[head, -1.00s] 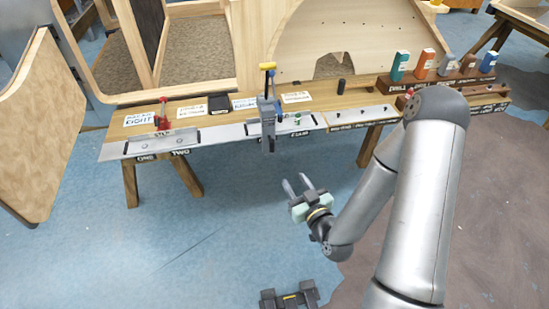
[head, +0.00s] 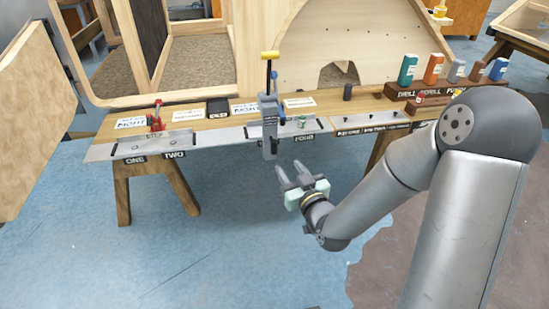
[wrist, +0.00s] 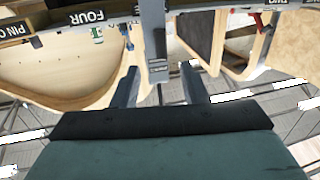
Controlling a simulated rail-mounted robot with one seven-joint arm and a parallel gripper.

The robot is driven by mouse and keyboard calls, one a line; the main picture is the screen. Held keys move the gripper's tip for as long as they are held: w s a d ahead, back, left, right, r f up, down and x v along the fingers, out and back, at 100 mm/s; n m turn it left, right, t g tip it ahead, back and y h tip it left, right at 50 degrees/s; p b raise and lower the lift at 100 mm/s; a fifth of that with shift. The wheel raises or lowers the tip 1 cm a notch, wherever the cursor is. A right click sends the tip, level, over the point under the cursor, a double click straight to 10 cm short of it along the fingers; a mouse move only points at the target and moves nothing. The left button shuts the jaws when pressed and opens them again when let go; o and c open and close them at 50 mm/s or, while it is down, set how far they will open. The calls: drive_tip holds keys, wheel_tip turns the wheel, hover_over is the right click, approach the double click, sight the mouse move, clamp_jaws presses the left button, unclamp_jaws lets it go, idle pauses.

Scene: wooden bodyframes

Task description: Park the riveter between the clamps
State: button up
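A grey upright tool (head: 268,128) with a yellow-topped handle and a blue part, which looks like the riveter, stands at the bench's front edge between the TWO and FOUR labels. Its lower end hangs below the edge. It shows upside down in the wrist view (wrist: 153,40). A red clamp-like piece (head: 156,117) is to its left above ONE and TWO; a small green piece (head: 303,122) is just right of it. My gripper (head: 290,173) is open and empty, below and in front of the tool. In the wrist view my fingers (wrist: 159,87) are apart, with the tool's end showing beyond the gap.
The wooden bench (head: 185,185) carries a metal strip (head: 220,137) and white cards. Large wooden frames rise behind. The floor before the bench is clear.

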sight(275, 148)
drive_tip(key=x, duration=1.1)
drive_tip(key=shift+w, duration=0.1)
clamp_jaws()
drive_tip(key=shift+a, duration=0.1)
